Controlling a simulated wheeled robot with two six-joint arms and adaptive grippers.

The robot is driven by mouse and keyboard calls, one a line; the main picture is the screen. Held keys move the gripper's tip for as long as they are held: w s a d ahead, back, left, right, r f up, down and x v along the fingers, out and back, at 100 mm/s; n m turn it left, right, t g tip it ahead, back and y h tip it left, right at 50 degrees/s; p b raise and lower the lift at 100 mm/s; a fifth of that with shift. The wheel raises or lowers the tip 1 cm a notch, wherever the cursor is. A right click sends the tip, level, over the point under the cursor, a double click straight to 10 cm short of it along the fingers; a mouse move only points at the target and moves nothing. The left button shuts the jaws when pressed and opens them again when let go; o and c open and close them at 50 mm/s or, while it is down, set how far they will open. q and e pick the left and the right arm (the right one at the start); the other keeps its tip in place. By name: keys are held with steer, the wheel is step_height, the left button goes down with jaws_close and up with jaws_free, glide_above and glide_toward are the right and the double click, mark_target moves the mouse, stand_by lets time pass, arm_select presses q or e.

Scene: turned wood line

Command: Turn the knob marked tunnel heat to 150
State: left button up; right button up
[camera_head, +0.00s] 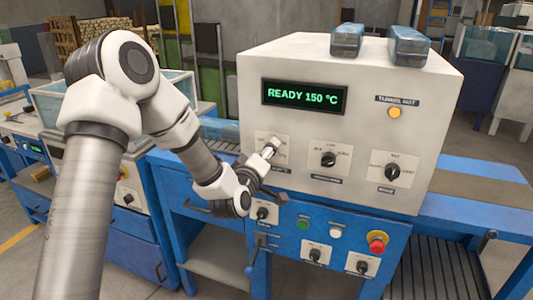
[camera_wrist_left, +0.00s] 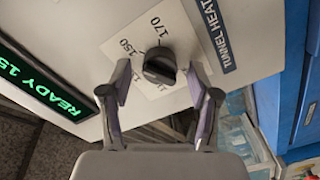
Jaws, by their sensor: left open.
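The tunnel heat knob (camera_wrist_left: 160,66) is black and sits on a white dial plate (camera_wrist_left: 180,28) with printed numbers, 150 and 170 among them. Its label (camera_wrist_left: 215,35) reads TUNNEL HEAT. I cannot tell for sure which number the knob points at. My left gripper (camera_wrist_left: 158,74) is open, with one finger on each side of the knob and gaps between them and it. The display (camera_head: 304,97) reads READY 150 °C. My right gripper is not in view.
Two more black knobs (camera_head: 328,159) (camera_head: 392,171) are on the white panel. Below, the blue front carries smaller knobs, a green button (camera_head: 303,223) and a red stop button (camera_head: 377,240). An amber lamp (camera_head: 394,112) is at upper right. Two blue-grey boxes lie on top.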

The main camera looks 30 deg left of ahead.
arm_select(q)
steer(key=v, duration=0.7)
steer(key=shift+s, duration=0.2)
steer(key=s+d+f+m+g+h+p, duration=0.1)
steer(key=s+d+f+m+g, duration=0.2)
steer(key=f, duration=0.6)
steer(key=s+d+f+m+g+h+p, duration=0.25)
steer(key=s+f, duration=0.25)
steer(key=f, duration=0.4)
steer(key=s+d+f+m+g+h, duration=0.1)
steer(key=s+d+f+g, duration=0.25)
steer(key=f, duration=0.65)
steer(key=s+d+f+m+g, duration=0.1)
steer(key=s+f+m+g, duration=0.2)
steer(key=s, duration=0.6)
steer(key=s+d+f+m+g, duration=0.2)
steer(key=s+f+m+g, duration=0.2)
steer(key=s, duration=0.5)
steer(key=shift+d+f+g+p, duration=0.25)
steer(key=shift+f+g+p, duration=0.2)
steer(key=shift+g, duration=0.35)
